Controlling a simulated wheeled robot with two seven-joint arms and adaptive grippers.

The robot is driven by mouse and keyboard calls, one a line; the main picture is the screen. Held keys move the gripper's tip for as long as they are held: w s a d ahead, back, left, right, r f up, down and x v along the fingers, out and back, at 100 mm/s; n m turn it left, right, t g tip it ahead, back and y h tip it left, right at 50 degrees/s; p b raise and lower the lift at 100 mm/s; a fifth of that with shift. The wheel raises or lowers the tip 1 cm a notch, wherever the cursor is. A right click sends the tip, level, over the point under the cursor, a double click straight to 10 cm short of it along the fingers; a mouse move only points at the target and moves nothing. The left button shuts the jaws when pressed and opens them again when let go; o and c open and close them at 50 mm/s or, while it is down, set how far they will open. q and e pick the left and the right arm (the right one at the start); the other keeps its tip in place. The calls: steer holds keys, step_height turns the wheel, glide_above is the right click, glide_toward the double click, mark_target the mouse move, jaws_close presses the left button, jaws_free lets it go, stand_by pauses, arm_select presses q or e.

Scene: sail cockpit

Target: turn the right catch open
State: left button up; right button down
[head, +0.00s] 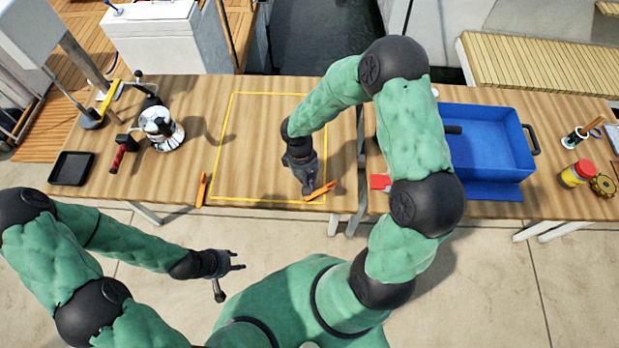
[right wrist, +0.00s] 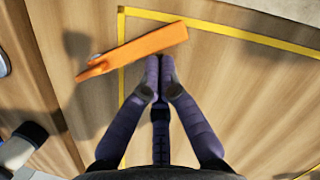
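The right catch (head: 322,190) is an orange bar at the front right corner of the yellow outline, lying slanted across the yellow line. It also shows in the right wrist view (right wrist: 138,50). The left catch (head: 202,190) is a similar orange bar at the front left corner, pointing roughly front to back. My right gripper (head: 307,189) points down beside the right catch. In the right wrist view its fingertips (right wrist: 160,66) are together with nothing between them, close to the bar's edge; contact is unclear. My left gripper (head: 240,261) is open and empty in front of the table.
The yellow outline (head: 225,135) frames a bare wooden panel. A moka pot (head: 158,127) and a black tray (head: 72,168) stand at left. A blue bin (head: 490,150), a red piece (head: 380,182) and a red-yellow jar (head: 577,173) are at right, past a gap.

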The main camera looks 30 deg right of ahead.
mark_target(314, 197)
steer(key=s+n, duration=0.2)
steer(key=n, duration=0.1)
steer(key=s+n+h, duration=0.1)
steer(key=shift+a+n, duration=0.25)
steer(key=shift+n, duration=0.05)
steer(key=n, duration=0.1)
steer(key=s+n+b, duration=0.1)
steer(key=shift+s+d+n+t+h, duration=0.1)
steer(key=shift+s+n+t+h, duration=0.2)
steer(key=shift+t, duration=0.1)
arm_select(q)
steer(key=shift+f, duration=0.75)
arm_select(e)
steer(key=shift+s+d+n+t, duration=0.2)
steer(key=shift+s+n, duration=0.2)
steer(key=shift+n, duration=0.35)
steer(key=shift+s+d+n+t, duration=0.1)
steer(key=shift+s+d+n, duration=0.2)
steer(key=shift+n, duration=0.45)
steer(key=shift+s+a, duration=0.1)
